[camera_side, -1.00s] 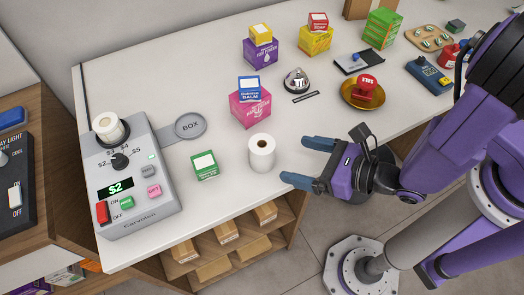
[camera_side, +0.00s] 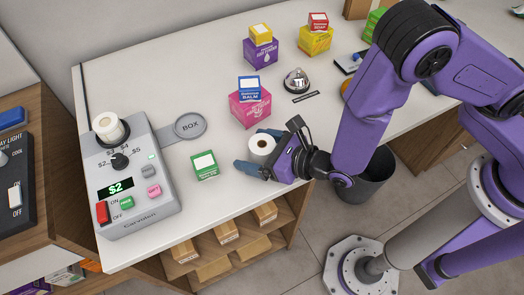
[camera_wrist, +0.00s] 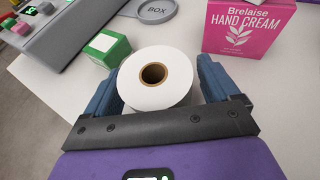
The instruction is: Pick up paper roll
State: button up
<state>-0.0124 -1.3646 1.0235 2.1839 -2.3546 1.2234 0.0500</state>
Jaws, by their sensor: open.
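The white paper roll (camera_side: 261,147) stands upright on the counter near its front edge, with its brown core hole facing up. My gripper (camera_side: 253,152) is low at the counter with its blue fingers on either side of the roll. In the wrist view the roll (camera_wrist: 156,80) sits between the two open fingers (camera_wrist: 160,90), with a gap visible at the right finger. I cannot tell whether the left finger touches it. The roll's lower part is partly hidden by the gripper. A second white roll (camera_side: 108,126) sits on the grey machine at the left.
A green-and-white box (camera_side: 205,165) stands just left of the roll. A pink hand cream box (camera_side: 250,108) with a blue box (camera_side: 249,87) on top stands behind it. The grey machine (camera_side: 150,195) with its BOX plate (camera_side: 190,126) is at left. A bell (camera_side: 297,81) is behind right.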

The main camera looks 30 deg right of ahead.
aim_at(259, 142)
jog(key=shift+w, duration=0.1)
jog(key=c, duration=1.1)
jog(key=shift+r, duration=0.1)
jog(key=shift+a+r, duration=0.1)
jog(key=shift+r, duration=1.4)
jog(key=shift+s+d+r, duration=2.4)
jog(key=shift+d+r, duration=0.05)
jog(key=shift+d, duration=0.15)
jog(key=shift+s+d+r, duration=2.35)
jog(key=shift+d+r, duration=0.05)
jog(key=shift+d, duration=0.2)
